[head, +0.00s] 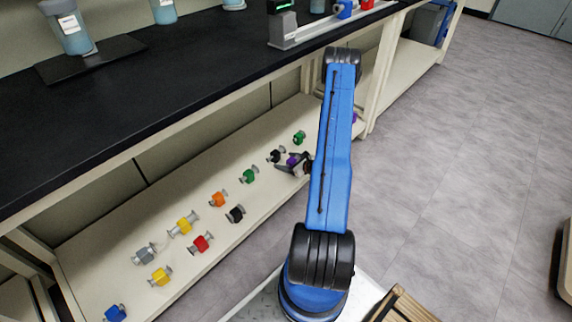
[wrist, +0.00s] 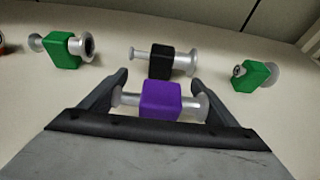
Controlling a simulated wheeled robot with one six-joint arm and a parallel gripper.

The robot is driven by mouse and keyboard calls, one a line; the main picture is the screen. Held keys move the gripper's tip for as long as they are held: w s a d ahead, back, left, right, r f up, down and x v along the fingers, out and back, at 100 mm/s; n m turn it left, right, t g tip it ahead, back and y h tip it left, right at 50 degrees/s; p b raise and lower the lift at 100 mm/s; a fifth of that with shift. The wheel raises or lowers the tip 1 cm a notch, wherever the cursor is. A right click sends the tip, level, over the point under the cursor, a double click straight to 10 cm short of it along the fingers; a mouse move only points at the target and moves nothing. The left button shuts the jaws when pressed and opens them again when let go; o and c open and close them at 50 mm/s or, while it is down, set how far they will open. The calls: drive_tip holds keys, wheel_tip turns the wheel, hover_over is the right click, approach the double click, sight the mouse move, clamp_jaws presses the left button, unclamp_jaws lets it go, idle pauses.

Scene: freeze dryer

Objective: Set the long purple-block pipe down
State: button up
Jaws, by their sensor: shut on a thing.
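The purple-block pipe (wrist: 161,100) is a silver pipe with flared ends and a purple block at its middle. It lies crosswise between the two fingers of my gripper (wrist: 161,92) in the wrist view, which are shut on it at its ends. In the head view the purple block (head: 292,160) shows at my gripper (head: 287,166), low over the lower shelf (head: 110,250) near its right part. My blue arm hides part of this area. I cannot tell whether the pipe touches the shelf.
A black-block pipe (wrist: 160,62) lies just beyond the held pipe. Green-block pipes lie to the left (wrist: 62,50) and right (wrist: 255,76). Several other coloured pipes are spread along the shelf to the left. The black bench top (head: 150,110) overhangs the shelf. A purple item (head: 354,118) shows behind my arm.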

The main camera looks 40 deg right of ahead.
drive_tip(key=shift+f, duration=0.9)
drive_tip(key=shift+f, duration=0.1)
drive_tip(key=o, duration=1.2)
drive_tip(key=v, duration=1.2)
drive_tip(key=shift+s, duration=0.1)
